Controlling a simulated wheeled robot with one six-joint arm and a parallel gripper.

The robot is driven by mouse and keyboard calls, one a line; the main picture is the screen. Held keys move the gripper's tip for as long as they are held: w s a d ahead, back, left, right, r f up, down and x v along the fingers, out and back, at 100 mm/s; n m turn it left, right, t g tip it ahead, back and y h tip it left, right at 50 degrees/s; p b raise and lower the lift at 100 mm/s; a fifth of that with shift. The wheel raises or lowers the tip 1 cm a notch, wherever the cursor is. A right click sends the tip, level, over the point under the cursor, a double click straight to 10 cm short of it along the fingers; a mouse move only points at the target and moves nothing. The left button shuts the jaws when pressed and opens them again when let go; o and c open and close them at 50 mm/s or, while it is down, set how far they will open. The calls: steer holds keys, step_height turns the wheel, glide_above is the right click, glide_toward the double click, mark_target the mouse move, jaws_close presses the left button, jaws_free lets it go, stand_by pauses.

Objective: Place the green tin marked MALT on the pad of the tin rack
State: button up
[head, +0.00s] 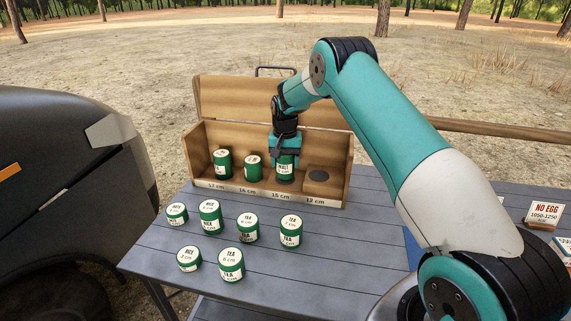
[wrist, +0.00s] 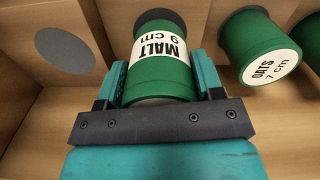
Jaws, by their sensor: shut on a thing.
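The green MALT tin (head: 285,169) is upright in the third bay of the wooden tin rack (head: 200,150), labelled 15 cm. It fills the middle of the wrist view (wrist: 160,75), its label reading MALT 9 cm upside down. My gripper (head: 285,153) is shut on it from above, one finger on each side. A dark round pad (head: 284,181) shows just under the tin; I cannot tell whether they touch. Another round pad (head: 319,175) lies bare in the 12 cm bay and shows as a grey disc in the wrist view (wrist: 65,51).
Green tins stand in the 17 cm bay (head: 222,165) and 16 cm bay (head: 252,169). An OATS tin (wrist: 260,45) is beside the held tin. Several green tins, such as a TEA tin (head: 291,230), stand on the grey table (head: 330,265). A NO EGG sign (head: 545,214) is at right.

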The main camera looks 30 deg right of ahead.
steer(key=shift+f, duration=0.65)
steer(key=shift+f, duration=0.15)
steer(key=o, duration=1)
